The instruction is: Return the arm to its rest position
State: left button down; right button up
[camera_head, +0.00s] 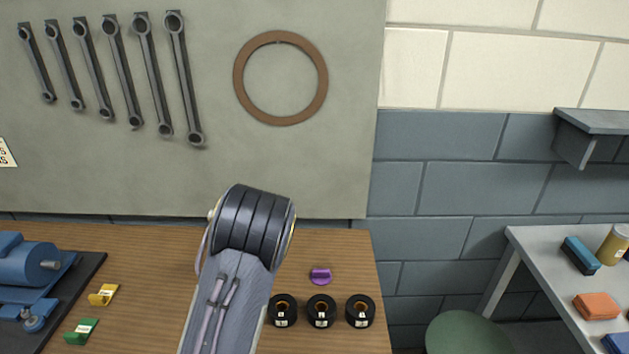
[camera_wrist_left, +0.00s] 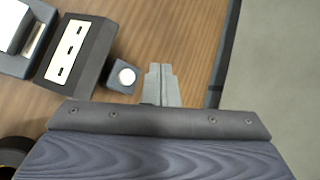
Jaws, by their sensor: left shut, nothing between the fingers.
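My left gripper (camera_wrist_left: 161,70) shows in the left wrist view, its two grey fingers together with nothing between them. It is over or in front of a wooden surface, near a small dark block with a round white top (camera_wrist_left: 124,77); I cannot tell its height. In the head view a grey arm link of mine rises over the wooden bench (camera_head: 150,250), and no gripper is visible there. My right gripper is in neither view.
In the head view, a blue motor-like casing (camera_head: 25,265), yellow part (camera_head: 103,294), green part (camera_head: 81,331), purple knob (camera_head: 320,275) and three black rings (camera_head: 321,310) are on the bench. A side table (camera_head: 530,250) and green stool (camera_head: 468,335) stand right. A dark slotted box (camera_wrist_left: 77,52) shows in the wrist view.

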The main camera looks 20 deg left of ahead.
pick_arm(q)
jog(key=shift+s, duration=0.1)
jog(key=s+d+r+n+t+h, duration=0.1)
jog(key=s+d+r+n+h, duration=0.2)
jog(key=s+d, duration=0.4)
jog(key=s+d+r+n+t+h, duration=0.2)
jog(key=s+d+r+n+h, duration=0.2)
jog(key=s+d, duration=0.4)
jog(key=s+d+r+n+t+h, duration=0.2)
jog(key=s+d+h, duration=0.4)
jog(key=s, duration=0.9)
jog(key=shift+d+r+n, duration=0.75)
jog(key=shift+d+n, duration=0.25)
jog(key=shift+d, duration=0.2)
